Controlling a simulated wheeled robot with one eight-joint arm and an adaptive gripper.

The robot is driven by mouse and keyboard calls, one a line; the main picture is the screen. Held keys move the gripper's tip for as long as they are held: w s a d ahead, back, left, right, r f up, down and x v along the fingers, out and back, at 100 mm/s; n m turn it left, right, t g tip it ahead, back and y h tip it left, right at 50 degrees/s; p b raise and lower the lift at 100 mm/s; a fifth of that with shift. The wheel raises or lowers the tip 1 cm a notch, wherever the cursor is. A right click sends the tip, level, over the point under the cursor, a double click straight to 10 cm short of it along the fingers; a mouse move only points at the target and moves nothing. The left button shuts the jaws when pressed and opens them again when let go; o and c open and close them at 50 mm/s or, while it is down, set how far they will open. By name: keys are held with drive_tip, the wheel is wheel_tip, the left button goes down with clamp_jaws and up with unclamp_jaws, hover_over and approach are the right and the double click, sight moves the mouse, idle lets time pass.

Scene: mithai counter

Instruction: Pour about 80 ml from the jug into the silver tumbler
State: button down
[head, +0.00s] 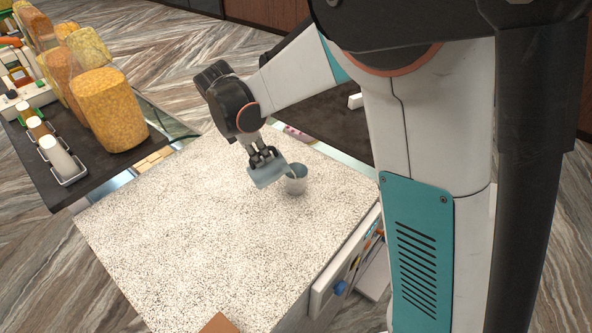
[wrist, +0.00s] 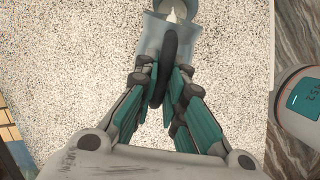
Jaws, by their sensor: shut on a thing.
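My gripper (head: 262,157) is shut on the dark handle of the blue-grey jug (head: 268,175), above the speckled counter. In the wrist view the fingers (wrist: 163,82) close on both sides of that handle, and the jug body (wrist: 149,42) lies beyond it. The jug is tilted, with its mouth end toward the silver tumbler (head: 297,186). The tumbler stands upright on the counter, right beside the jug's lip in the head view. In the wrist view its rim (wrist: 188,6) shows at the top edge, with something whitish at the jug's lip. The liquid level is hidden.
The speckled counter (head: 190,240) is mostly clear left of and in front of the jug. A dark side counter at left holds tall snack packs (head: 108,108) and small bottles (head: 60,157) in a rack. A brown item (head: 219,324) lies at the near edge.

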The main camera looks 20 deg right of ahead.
sight(248, 171)
drive_tip(key=shift+d+r+y, duration=0.3)
drive_tip(key=shift+d, duration=0.25)
drive_tip(key=a+f+h+b, duration=0.1)
drive_tip(key=b, duration=0.1)
drive_tip(key=a+f+h+b, duration=0.1)
drive_tip(key=a+f+b, duration=0.1)
drive_tip(key=shift+s+a+h, duration=0.15)
drive_tip(key=shift+s+h, duration=0.05)
drive_tip(key=shift+h, duration=0.2)
drive_tip(key=shift+r+t, duration=0.2)
drive_tip(key=shift+t, duration=0.1)
drive_tip(key=shift+s+f+h+b, duration=0.1)
drive_tip(key=shift+f+h+b, duration=0.25)
drive_tip(key=shift+b, duration=0.2)
drive_tip(key=shift+a+f+h+b, duration=0.5)
drive_tip(key=shift+f+b, duration=0.1)
drive_tip(key=shift+b, duration=0.35)
drive_tip(key=shift+a+f+t+h+b, duration=0.25)
drive_tip(key=shift+f+h+b, duration=0.3)
drive_tip(key=shift+b, duration=0.65)
drive_tip(key=shift+a+f+h+b, duration=0.15)
drive_tip(key=shift+h+b, duration=0.15)
drive_tip(key=shift+b, duration=0.15)
drive_tip(key=shift+s, duration=0.1)
